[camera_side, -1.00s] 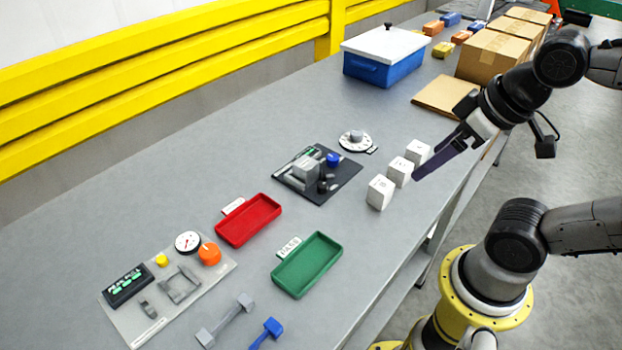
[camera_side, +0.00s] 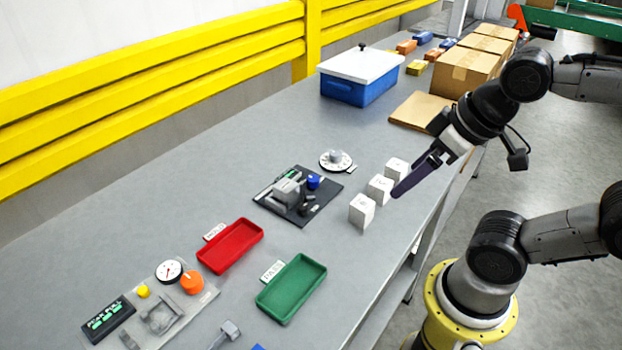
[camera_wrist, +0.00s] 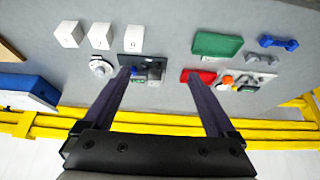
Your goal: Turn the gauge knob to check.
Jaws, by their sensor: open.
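A grey panel (camera_side: 196,303) at the lower left bears a round white gauge (camera_side: 169,271) with a red needle, an orange knob (camera_side: 192,282), a yellow button (camera_side: 143,291) and a black display (camera_side: 107,320) with green marks. The orange knob also shows in the wrist view (camera_wrist: 227,80), right of my fingers. A black fixture (camera_side: 325,203) carries a blue knob (camera_side: 313,182). A separate white dial (camera_side: 336,160) has a grey knob. My gripper (camera_side: 395,194) is open and empty, appearing beside the white blocks in the side view, far from the grey panel; its fingers spread apart in the wrist view (camera_wrist: 160,76).
White blocks (camera_side: 362,211) stand in a row near the table edge. A red tray (camera_side: 231,247) and a green tray (camera_side: 291,288) lie between fixture and panel. A blue box (camera_side: 360,85), cardboard boxes (camera_side: 464,72) and a yellow rail (camera_side: 150,95) are farther back.

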